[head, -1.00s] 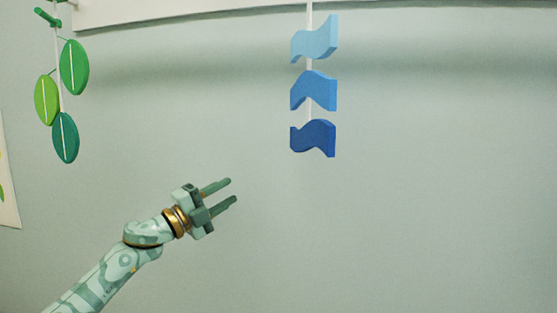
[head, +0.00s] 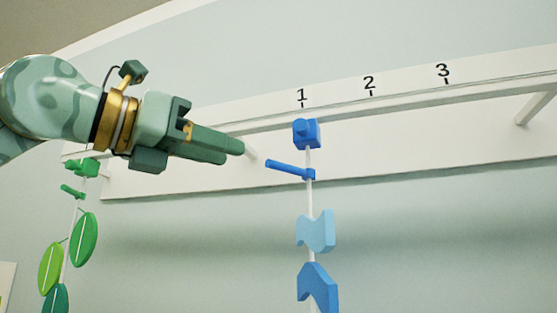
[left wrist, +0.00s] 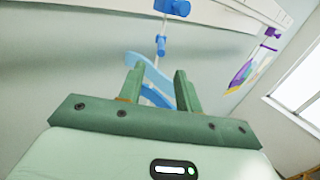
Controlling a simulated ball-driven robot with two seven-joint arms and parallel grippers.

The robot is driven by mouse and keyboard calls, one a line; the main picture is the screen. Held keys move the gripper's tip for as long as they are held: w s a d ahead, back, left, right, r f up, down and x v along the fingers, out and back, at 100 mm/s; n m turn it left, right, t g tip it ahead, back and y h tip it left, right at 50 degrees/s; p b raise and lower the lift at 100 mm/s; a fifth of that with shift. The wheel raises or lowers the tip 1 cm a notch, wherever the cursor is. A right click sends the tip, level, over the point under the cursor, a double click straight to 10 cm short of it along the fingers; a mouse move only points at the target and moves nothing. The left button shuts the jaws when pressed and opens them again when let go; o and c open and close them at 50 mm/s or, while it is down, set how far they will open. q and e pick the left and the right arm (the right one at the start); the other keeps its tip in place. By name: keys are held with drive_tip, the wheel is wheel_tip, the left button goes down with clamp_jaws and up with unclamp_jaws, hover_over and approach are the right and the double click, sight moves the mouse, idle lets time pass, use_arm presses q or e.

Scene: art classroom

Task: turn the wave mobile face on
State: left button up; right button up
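The wave mobile hangs from the rail under mark 1. In the head view it has a blue clamp (head: 306,133), a blue crossbar (head: 290,170) pointing left, a light blue wave (head: 316,231) and a mid-blue wave (head: 318,287), cut off below. The waves look angled, with their thick edges showing. My left gripper (head: 235,152) is left of the clamp and crossbar, apart from them and empty. In the left wrist view its fingers (left wrist: 158,72) are spread, with the light blue wave (left wrist: 147,72) beyond, partly hidden by them. My right gripper is not in view.
The white rail (head: 400,92) runs above, with marks 1, 2 and 3 on the board behind. A green leaf mobile (head: 84,239) hangs at the left. A purple mobile (left wrist: 252,65) and a window (left wrist: 300,85) are at the right of the left wrist view.

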sight(274, 164)
use_arm(q)
drive_tip(key=p+x, duration=0.3)
drive_tip(key=x, duration=0.6)
drive_tip(key=shift+w+d+r, duration=0.15)
drive_tip(key=shift+d, duration=0.2)
drive_tip(key=shift+w+d+p, duration=0.35)
drive_tip(key=shift+w+d, duration=0.05)
drive_tip(key=shift+d, duration=0.1)
clamp_jaws()
